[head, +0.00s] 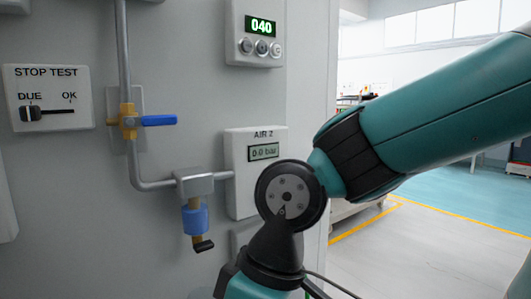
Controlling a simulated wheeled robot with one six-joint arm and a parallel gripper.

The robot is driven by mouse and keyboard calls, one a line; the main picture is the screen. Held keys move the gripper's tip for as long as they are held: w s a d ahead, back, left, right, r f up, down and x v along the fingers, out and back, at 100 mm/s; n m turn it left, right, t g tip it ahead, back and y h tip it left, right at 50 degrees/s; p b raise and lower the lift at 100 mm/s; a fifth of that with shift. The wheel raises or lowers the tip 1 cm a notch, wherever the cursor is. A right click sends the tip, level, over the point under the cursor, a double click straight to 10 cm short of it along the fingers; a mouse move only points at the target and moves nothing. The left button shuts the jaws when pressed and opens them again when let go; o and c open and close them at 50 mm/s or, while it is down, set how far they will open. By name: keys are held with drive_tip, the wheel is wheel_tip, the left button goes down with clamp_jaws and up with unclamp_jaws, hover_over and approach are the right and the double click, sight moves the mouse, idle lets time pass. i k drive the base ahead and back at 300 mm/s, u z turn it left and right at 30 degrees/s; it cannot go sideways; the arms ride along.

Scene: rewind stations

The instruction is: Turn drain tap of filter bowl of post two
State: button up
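A filter with a grey head and a blue bowl (195,219) hangs from a grey pipe on the cabinet wall, left of my arm. Its drain tap (204,245), a small black lever, sits under the bowl and slants a little up to the right. My teal arm comes in from the upper right and bends down in the lower middle of the head view. My gripper is out of view, below the frame or hidden by the arm.
A brass valve with a blue handle (158,120), set level, is on the pipe above. An AIR 2 gauge box (241,193) reads 0.0 bar. A STOP TEST switch (48,97) points to DUE. A display box (258,55) shows 040. Open floor lies right.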

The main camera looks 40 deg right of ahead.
sight(201, 247)
drive_tip(key=z, duration=3.05)
drive_tip(key=i, duration=0.65)
drive_tip(key=u, duration=3.1)
